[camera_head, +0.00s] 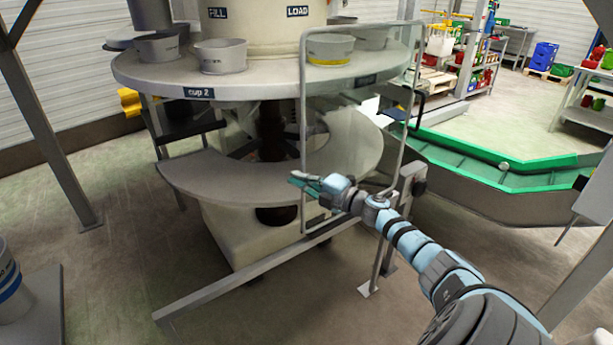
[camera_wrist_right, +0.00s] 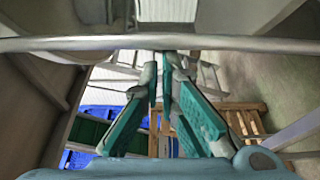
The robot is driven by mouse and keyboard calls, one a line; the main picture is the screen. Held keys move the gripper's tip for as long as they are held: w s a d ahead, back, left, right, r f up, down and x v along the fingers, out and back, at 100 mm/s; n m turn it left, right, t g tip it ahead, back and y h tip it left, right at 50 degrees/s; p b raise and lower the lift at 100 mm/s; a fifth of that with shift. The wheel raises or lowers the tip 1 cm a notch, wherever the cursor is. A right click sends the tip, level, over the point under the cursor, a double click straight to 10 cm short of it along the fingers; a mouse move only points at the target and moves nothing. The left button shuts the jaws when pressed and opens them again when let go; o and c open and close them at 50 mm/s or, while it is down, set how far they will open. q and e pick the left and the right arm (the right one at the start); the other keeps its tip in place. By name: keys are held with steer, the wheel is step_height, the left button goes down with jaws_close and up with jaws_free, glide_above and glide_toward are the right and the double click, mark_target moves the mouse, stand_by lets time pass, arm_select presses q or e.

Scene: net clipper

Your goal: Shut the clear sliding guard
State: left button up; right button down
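The clear sliding guard (camera_head: 303,120) is an upright see-through panel in a rounded grey frame. It stands before the right part of the round machine; the machine's left front is uncovered. A dark handle (camera_head: 417,108) is at its right edge. My right gripper (camera_head: 297,181) is near the guard's left upright, low down; contact is unclear. In the right wrist view, its teal fingers (camera_wrist_right: 160,75) nearly meet, with nothing seen between them. A pale bar (camera_wrist_right: 80,43), apparently the guard's frame, crosses just past the fingertips. My left gripper is out of view.
The round table (camera_head: 150,82) carries several grey cups (camera_head: 221,57). A lower curved shelf (camera_head: 220,185) and a rail (camera_head: 245,272) lie below it. A green conveyor (camera_head: 490,160) stands to the right.

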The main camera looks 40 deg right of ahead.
steer(key=s+a+p, duration=0.2)
steer(key=s+p, duration=0.2)
steer(key=s, duration=0.5)
steer(key=shift+p, duration=0.4)
steer(key=shift+s+a, duration=0.1)
steer(key=shift+a, duration=0.05)
